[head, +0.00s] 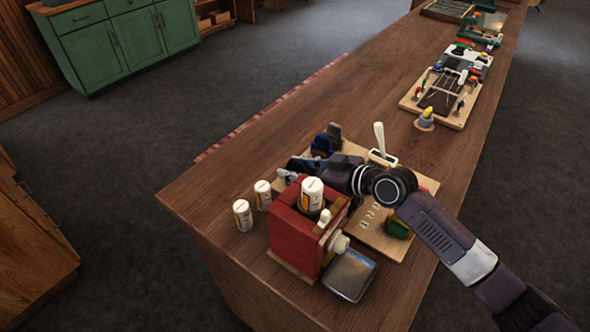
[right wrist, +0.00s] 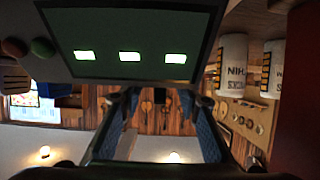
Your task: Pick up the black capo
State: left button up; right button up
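A small dark piece (head: 335,132) stands at the back left of the wooden board (head: 425,186); it may be the black capo, but it is too small to be sure. A blue piece (head: 321,146) is just in front of it. My right gripper (head: 296,166) is over the board's left end, near the blue piece and behind the red box, partly hidden by my arm. In the right wrist view its two fingers (right wrist: 160,110) are spread apart, with no held object visible between them. I cannot make out a capo in that view. My left gripper is not in view.
The red box (head: 292,238) carries a white bottle (head: 312,194) on top, close to my right arm. Two more bottles stand left of it, and a metal tray (head: 350,273) in front. A green piece (head: 398,227) lies under my arm.

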grip_shut()
dwell(0.3)
